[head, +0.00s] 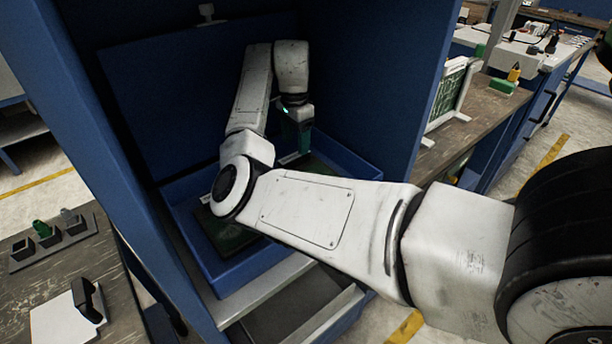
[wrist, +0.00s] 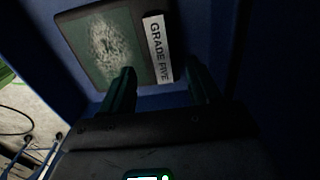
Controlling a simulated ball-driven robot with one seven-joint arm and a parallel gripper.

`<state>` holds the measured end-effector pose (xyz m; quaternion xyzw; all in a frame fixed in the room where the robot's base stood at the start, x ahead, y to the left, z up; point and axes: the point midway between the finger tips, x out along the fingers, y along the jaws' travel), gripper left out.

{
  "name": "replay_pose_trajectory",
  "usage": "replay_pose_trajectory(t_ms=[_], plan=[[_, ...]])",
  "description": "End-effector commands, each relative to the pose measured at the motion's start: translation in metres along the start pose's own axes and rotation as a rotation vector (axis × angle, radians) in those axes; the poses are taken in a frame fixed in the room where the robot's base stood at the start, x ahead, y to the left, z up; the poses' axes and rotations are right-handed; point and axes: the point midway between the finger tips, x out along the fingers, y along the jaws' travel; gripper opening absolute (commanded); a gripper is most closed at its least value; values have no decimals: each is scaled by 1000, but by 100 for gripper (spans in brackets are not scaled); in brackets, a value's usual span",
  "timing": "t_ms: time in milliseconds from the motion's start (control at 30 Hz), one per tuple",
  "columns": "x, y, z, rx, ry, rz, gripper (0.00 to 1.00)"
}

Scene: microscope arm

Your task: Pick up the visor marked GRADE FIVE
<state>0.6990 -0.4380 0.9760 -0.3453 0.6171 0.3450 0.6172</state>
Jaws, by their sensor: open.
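The visor marked GRADE FIVE (wrist: 105,45) is a flat dark green plate with a pale scuffed patch and a white printed label (wrist: 158,47) along one side. It lies in the blue tray, at the top of the wrist view. My gripper (wrist: 161,82) is open and empty, its two dark green fingers apart and pointing toward the label side. In the head view my gripper (head: 298,135) is low over the back of the tray, above a dark plate (head: 325,172). My arm hides part of the tray. I cannot tell whether the fingers touch the visor.
The blue tray (head: 243,290) sits inside a blue cabinet with walls (head: 385,75) close on both sides. Another dark green plate surface (head: 228,238) shows at the tray's front. An open drawer (head: 305,310) is below. Workbenches stand left (head: 60,265) and right (head: 470,125).

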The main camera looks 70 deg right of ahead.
Motion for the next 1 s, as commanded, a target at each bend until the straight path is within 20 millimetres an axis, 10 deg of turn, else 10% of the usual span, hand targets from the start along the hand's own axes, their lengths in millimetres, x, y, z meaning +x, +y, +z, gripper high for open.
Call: replay_pose_trajectory(t_ms=[567, 1000], plan=[[44, -1, 4, -1, -1, 0, 62], [43, -1, 4, 0, -1, 0, 22]])
